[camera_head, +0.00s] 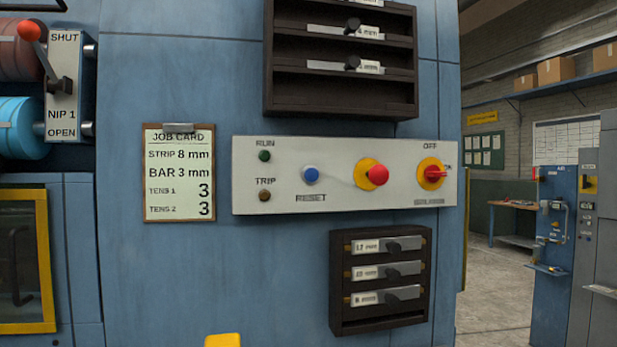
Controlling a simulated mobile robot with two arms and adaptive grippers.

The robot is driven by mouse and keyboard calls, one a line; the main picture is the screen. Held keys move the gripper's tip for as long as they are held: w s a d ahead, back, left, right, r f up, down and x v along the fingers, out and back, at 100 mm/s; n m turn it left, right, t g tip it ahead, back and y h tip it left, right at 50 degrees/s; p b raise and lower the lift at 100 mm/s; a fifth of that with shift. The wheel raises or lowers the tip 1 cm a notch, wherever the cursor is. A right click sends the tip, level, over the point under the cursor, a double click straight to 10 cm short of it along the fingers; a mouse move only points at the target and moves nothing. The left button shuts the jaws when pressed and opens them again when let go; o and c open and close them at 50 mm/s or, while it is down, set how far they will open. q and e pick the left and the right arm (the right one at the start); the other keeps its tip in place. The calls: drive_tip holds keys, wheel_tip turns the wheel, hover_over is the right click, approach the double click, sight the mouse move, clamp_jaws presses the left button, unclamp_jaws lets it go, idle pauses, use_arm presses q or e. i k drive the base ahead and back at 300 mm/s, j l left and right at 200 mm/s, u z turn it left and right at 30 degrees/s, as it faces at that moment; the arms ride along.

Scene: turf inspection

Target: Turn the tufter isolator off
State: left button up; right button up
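The isolator (432,174) is a red rotary handle on a yellow disc at the right end of a pale control panel (335,205). OFF is printed above it, and a small partly hidden mark is at its right. The handle looks turned sideways, toward the right-hand mark, not up at OFF. The label below it is too blurred to read.
The panel also has a red mushroom button (377,174), a blue RESET button (311,174), a RUN lamp (264,155) and a TRIP lamp (264,195). Dark racks (381,325) are above and below. A job card (179,172) hangs left. Open floor (490,300) lies right.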

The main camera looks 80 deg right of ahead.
sight(433, 174)
drive_tip(key=j+z, duration=0.2)
drive_tip(key=z, duration=2.7)
drive_tip(key=l, duration=0.1)
